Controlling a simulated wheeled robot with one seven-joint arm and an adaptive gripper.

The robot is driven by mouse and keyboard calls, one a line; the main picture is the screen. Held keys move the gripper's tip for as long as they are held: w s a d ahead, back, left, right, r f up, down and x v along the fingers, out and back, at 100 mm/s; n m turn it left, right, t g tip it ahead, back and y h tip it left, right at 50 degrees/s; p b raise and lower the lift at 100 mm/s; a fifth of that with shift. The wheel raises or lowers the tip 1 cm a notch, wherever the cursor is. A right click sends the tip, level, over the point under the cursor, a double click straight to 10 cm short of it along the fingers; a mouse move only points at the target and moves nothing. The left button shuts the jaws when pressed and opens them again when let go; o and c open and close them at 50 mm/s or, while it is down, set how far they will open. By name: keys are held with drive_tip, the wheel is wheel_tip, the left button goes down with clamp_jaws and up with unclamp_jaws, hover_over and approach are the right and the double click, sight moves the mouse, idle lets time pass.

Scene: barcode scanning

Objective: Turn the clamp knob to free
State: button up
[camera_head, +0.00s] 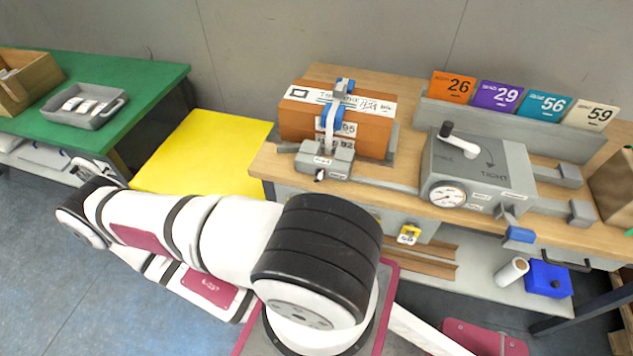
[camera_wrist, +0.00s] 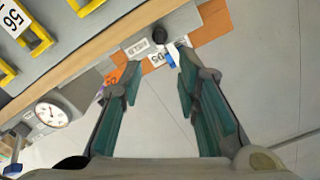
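A grey clamp block (camera_head: 326,160) with small white labels sits at the table edge in front of a strapped brown box (camera_head: 290,124). In the head view my gripper is hidden by or beyond my arm.
A grey crank unit (camera_head: 478,165) marked TIGHT, with a round gauge (camera_head: 447,195), stands to the right on the wooden table (camera_head: 400,80). Numbered cards (camera_head: 498,96) line the back. A green table (camera_head: 145,85) stands at left. My arm fills the front middle.

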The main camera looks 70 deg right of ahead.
sight(319, 176)
drive_tip(key=w+d, duration=0.1)
drive_tip(key=d, duration=1.1)
drive_tip(key=shift+c, duration=0.2)
clamp_jaws()
